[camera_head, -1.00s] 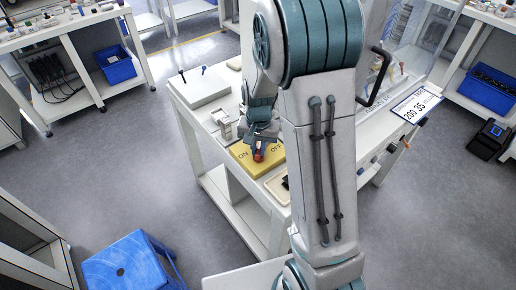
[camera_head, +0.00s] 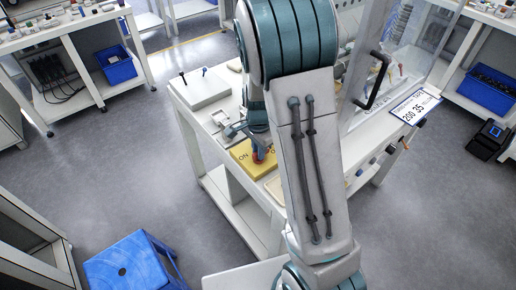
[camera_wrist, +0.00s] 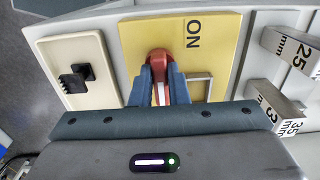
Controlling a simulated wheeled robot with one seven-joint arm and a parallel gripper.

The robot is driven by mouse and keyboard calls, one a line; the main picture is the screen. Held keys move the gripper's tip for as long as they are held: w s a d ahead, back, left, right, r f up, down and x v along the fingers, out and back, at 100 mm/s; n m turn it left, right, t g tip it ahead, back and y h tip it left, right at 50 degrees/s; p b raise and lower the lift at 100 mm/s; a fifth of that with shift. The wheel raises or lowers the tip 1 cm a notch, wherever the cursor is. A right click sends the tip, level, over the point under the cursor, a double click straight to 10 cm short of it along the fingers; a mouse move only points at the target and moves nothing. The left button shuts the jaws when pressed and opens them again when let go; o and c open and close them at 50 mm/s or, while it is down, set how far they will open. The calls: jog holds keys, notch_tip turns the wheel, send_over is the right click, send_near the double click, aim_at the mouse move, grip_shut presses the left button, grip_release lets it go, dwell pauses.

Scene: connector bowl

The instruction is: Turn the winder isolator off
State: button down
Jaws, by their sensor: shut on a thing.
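The winder isolator is a yellow box (camera_head: 243,165) on the white bench, with a red handle (camera_head: 257,156) on top. In the wrist view the yellow face (camera_wrist: 208,60) carries the word ON, right of the red handle (camera_wrist: 160,55). My gripper (camera_wrist: 160,82) has its two blue-grey fingers on either side of the handle, shut on it. In the head view my arm covers most of the OFF label, and the handle's exact angle is hard to tell there. OFF is not visible in the wrist view.
A clear guard with a black handle (camera_head: 376,82) is close to my arm. A blue stool (camera_head: 130,262) stands on the floor.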

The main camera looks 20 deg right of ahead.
dwell(0.4)
jog(key=c, duration=1.4)
grip_release()
notch_tip(320, 180, up, 14)
jog(key=shift+s, duration=0.1)
